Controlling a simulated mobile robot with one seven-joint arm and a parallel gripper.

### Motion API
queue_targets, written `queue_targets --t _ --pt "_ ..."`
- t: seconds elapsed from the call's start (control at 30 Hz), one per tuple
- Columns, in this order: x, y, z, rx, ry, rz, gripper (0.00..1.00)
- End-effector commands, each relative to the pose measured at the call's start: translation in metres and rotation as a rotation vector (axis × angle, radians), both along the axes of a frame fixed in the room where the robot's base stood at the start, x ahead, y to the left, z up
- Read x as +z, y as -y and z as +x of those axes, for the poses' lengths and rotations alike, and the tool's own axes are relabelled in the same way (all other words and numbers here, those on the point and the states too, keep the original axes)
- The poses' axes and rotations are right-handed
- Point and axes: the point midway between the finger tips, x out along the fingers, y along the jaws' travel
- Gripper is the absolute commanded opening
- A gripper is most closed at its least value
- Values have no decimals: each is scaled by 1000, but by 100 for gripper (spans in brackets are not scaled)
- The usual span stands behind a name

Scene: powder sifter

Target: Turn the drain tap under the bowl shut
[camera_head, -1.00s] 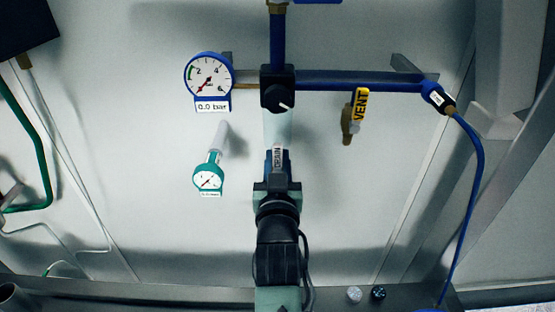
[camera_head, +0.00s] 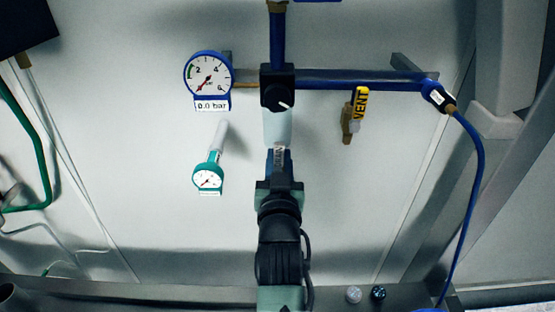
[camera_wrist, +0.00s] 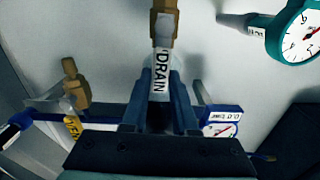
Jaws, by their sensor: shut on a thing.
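The drain tap has a white handle lettered DRAIN (camera_head: 279,156), below the pale bowl (camera_head: 277,128) under the black knob. In the wrist view the DRAIN handle (camera_wrist: 160,72) runs in line with the brass tap body (camera_wrist: 163,25) at the top. My gripper (camera_head: 279,168) is at the tap from below, its two dark blue fingers shut on the handle. In the wrist view my gripper (camera_wrist: 159,90) has one finger on each side of the handle. The fingers and arm hide the tap's lower part in the head view.
A blue pressure gauge (camera_head: 208,76) reading 0.0 bar is at upper left, with a teal gauge (camera_head: 208,179) below it. A yellow VENT tap (camera_head: 361,103) hangs to the right from the blue pipe (camera_head: 350,86). A blue hose (camera_head: 481,160) runs down at right.

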Motion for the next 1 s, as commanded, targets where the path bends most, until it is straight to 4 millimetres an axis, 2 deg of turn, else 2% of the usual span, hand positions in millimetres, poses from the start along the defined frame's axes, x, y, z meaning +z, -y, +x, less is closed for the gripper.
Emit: queue_targets --t 0.27,1.0 --pt "-5 11 0 -1 -2 190 0" --pt "-25 43 0 -1 -3 893 0"
